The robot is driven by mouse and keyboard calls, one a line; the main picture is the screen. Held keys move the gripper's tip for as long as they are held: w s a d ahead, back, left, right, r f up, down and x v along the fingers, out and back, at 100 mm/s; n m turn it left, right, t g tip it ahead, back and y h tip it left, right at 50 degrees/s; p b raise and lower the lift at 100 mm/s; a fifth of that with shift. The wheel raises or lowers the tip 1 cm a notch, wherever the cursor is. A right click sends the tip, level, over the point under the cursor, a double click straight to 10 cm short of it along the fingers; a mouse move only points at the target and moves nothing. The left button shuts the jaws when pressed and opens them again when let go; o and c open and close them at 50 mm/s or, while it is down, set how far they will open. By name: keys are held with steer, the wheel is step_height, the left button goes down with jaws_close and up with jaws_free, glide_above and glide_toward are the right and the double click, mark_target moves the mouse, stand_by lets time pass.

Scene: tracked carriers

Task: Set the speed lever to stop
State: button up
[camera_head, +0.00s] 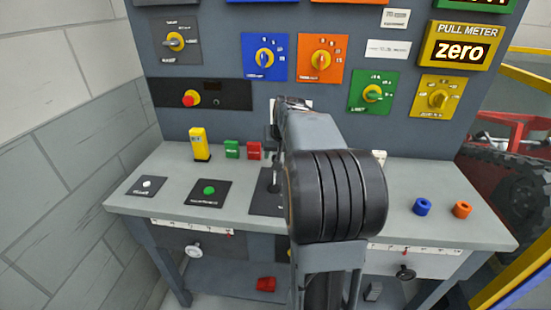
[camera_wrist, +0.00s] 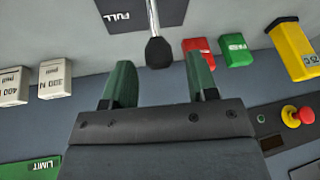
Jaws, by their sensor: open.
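The speed lever is a thin metal rod with a black knob (camera_wrist: 158,52), seen in the wrist view beside a black plate (camera_wrist: 140,14) marked FULL. In the head view, the plate (camera_head: 262,203) lies on the bench top and the lever rod (camera_head: 275,185) rises from it, partly hidden by my arm. My gripper (camera_wrist: 159,66) is open, its two green fingers apart. The knob appears in the gap between the fingertips, touching neither; its depth relative to them is hard to tell. In the head view my arm hides most of the gripper. A STOP marking is not visible.
Red (camera_wrist: 200,48) and green (camera_wrist: 232,50) blocks and a yellow block (camera_wrist: 292,48) stand near the lever. A dial panel (camera_head: 215,20) rises behind the bench (camera_head: 135,190).

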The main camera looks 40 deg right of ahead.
steer(key=shift+x, duration=1.15)
jaws_close()
